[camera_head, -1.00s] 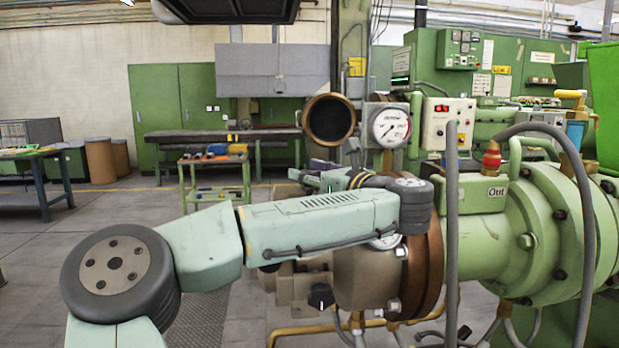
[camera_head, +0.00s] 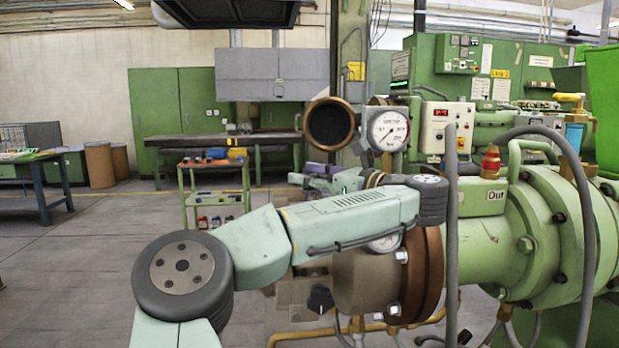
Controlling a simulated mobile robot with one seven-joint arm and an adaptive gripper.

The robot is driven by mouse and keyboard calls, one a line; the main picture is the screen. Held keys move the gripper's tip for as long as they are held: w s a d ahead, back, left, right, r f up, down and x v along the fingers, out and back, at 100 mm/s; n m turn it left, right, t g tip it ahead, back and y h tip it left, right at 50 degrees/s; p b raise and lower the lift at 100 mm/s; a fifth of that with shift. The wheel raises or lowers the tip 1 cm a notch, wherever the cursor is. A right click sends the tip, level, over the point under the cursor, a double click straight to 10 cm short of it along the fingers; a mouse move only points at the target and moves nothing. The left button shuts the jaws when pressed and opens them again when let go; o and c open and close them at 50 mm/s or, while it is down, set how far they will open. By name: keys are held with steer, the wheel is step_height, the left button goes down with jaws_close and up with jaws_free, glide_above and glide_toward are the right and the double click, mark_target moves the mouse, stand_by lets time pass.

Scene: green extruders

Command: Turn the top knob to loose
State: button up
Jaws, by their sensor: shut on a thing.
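My pale green arm crosses the middle of the view, and its dark wrist lies in front of the brown flanged valve body (camera_head: 365,285). My gripper (camera_head: 307,179) is small and partly hidden behind the arm, at the left of the wrist. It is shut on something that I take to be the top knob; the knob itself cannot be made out. A black knob (camera_head: 320,298) on the lower left of the valve body is in plain view, apart from the gripper.
A round gauge (camera_head: 388,129) and an open brown pipe end (camera_head: 329,124) stand just above the arm. A grey upright hose (camera_head: 451,230) and the large green extruder flange (camera_head: 545,235) are at the right. Open floor (camera_head: 75,270) lies at the left.

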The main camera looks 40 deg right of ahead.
steer(key=o, duration=1.2)
steer(key=shift+w, duration=0.1)
steer(key=shift+r, duration=0.15)
step_height(320, 180, up, 10)
steer(key=shift+f, duration=0.1)
